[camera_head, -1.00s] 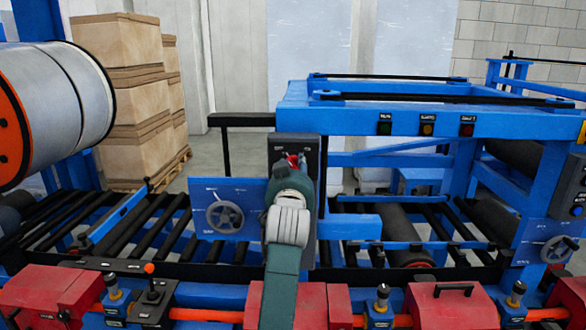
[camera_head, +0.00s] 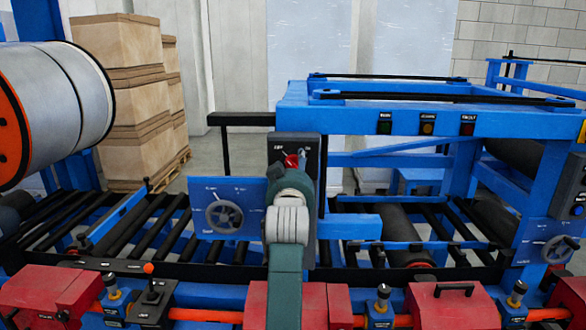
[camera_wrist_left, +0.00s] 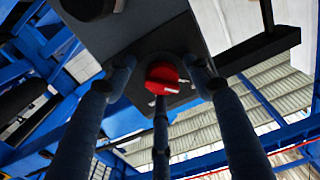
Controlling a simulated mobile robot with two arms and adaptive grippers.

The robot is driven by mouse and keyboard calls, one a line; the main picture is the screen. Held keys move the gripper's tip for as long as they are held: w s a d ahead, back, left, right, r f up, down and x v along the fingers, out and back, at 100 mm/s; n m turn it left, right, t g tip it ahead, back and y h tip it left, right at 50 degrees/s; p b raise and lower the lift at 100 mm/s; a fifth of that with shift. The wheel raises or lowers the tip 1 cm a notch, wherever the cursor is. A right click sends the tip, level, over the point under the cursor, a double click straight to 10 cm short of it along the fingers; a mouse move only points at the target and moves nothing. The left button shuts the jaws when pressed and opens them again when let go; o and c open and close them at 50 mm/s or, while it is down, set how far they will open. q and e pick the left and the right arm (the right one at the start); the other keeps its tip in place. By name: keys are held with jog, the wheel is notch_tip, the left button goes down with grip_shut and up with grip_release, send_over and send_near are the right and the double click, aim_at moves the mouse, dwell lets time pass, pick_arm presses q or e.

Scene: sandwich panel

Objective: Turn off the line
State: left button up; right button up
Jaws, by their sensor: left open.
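A dark grey control box (camera_head: 310,150) stands upright in the middle of the line, with a red rotary knob (camera_head: 291,160) near its top. In the left wrist view the red knob (camera_wrist_left: 163,78) has a pale mark and sits on the box's dark face (camera_wrist_left: 170,45). My left gripper (camera_head: 291,185) is in front of the box, covering its lower part. In the left wrist view its fingers (camera_wrist_left: 160,88) are open and spread around the knob; whether they touch it I cannot tell. My right gripper is not in view.
A blue plate with a handwheel (camera_head: 224,216) is left of the box. Red housings (camera_head: 440,303) and a small lever (camera_head: 150,290) line the front. A blue frame with indicator lamps (camera_head: 427,128) is on the right. A large roll (camera_head: 60,105) hangs at left.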

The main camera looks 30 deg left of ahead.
aim_at(293, 163)
pick_arm(q)
notch_tip(293, 163, up, 10)
jog(key=shift+f, duration=0.1)
dwell(0.4)
jog(key=shift+w, duration=0.1)
dwell(0.4)
